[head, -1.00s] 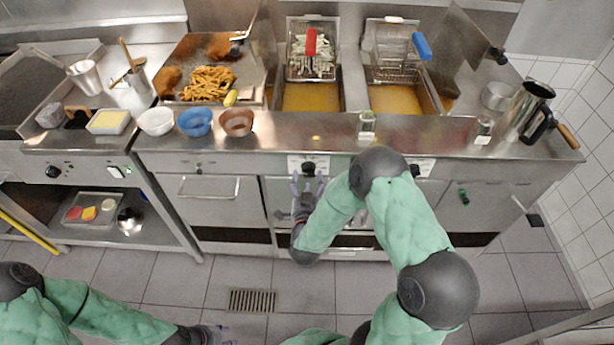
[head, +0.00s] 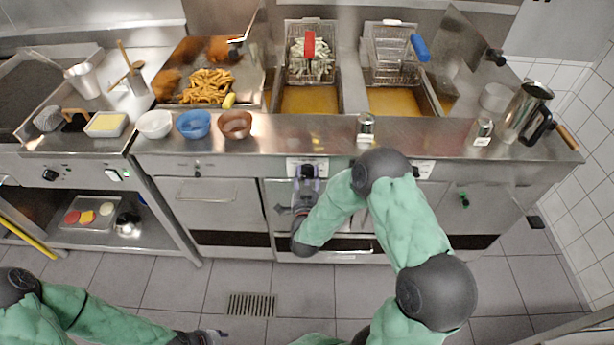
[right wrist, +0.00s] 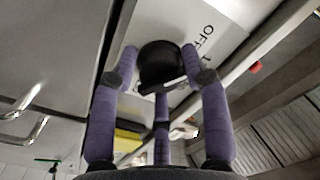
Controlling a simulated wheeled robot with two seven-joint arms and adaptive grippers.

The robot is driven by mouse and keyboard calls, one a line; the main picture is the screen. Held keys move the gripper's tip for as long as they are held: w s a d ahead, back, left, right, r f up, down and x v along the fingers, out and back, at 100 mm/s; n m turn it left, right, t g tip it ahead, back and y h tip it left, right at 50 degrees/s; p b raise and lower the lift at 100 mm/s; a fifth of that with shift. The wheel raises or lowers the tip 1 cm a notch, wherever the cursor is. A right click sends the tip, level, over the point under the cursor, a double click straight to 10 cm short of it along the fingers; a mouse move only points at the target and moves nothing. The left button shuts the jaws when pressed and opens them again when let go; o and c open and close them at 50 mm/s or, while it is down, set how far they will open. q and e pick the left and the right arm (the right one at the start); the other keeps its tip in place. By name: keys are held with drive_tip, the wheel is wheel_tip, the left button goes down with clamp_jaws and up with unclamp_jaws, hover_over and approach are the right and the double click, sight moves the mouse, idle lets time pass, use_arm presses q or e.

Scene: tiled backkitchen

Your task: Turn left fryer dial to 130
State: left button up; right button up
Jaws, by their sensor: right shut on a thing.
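The left fryer dial (head: 307,171) is a black knob on a white label plate on the fryer front, below the left oil vat. My right gripper (head: 308,180) reaches up to it from below. In the right wrist view the purple fingers (right wrist: 161,85) are closed around the black dial (right wrist: 160,64), with fingers on both sides of it. Letters reading "OFF" show on the plate beside it; the other markings are hidden or cut off. My left gripper (head: 212,335) is low at the bottom edge, far from the fryer, and its fingers are not clear.
The left fry basket (head: 311,55) with a red handle and the right basket (head: 392,55) with a blue handle hang over the oil. Bowls, including a blue one (head: 194,123), and shakers stand along the counter edge above the dial. The floor in front is clear.

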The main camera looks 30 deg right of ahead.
drive_tip(key=shift+a+f+m, duration=0.1)
drive_tip(key=shift+f+m, duration=0.05)
drive_tip(key=shift+m, duration=0.15)
drive_tip(key=m+b, duration=0.3)
drive_tip(key=m, duration=0.1)
drive_tip(key=shift+m, duration=0.7)
drive_tip(key=shift+w+a+m+b, duration=0.1)
drive_tip(key=shift+m+b, duration=0.25)
drive_tip(key=shift+m, duration=0.45)
drive_tip(key=o, duration=1.1)
drive_tip(key=shift+w, duration=0.1)
drive_tip(key=shift+o, duration=0.2)
